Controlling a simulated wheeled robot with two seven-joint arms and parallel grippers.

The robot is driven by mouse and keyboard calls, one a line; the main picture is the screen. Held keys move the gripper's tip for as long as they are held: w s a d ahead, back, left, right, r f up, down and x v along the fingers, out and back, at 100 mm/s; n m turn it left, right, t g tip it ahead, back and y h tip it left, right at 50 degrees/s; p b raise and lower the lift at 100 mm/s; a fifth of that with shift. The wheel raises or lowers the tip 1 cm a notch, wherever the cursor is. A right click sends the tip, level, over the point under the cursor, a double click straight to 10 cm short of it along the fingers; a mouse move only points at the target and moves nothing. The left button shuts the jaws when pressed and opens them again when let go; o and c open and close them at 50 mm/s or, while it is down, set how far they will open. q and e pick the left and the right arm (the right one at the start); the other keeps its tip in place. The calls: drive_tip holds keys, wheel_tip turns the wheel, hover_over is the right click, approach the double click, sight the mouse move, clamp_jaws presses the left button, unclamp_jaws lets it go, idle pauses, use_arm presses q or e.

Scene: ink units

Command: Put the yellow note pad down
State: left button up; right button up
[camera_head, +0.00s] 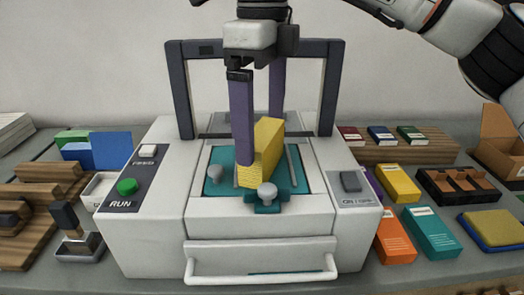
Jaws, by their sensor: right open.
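The yellow note pad (268,146) stands on its edge, a tall block on the teal plate (217,160) of the grey machine. My right gripper (260,140) comes down from above, through the machine's dark frame. Its two long purple fingers are apart, one in front of the pad at its left and one behind. The front finger hides part of the pad. I cannot tell whether either finger touches the pad. My left gripper is not in view.
The dark frame (186,90) arches over the plate. Ink boxes, including an orange one (394,238), lie at the right. A blue-edged yellow pad (495,228) lies far right. A wooden stepped rack (30,215) is at left.

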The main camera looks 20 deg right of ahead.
sight(263, 132)
wheel_tip(263, 132, down, 5)
drive_tip(key=shift+w+d+r, duration=0.1)
drive_tip(key=shift+w, duration=0.05)
drive_tip(key=c, duration=1)
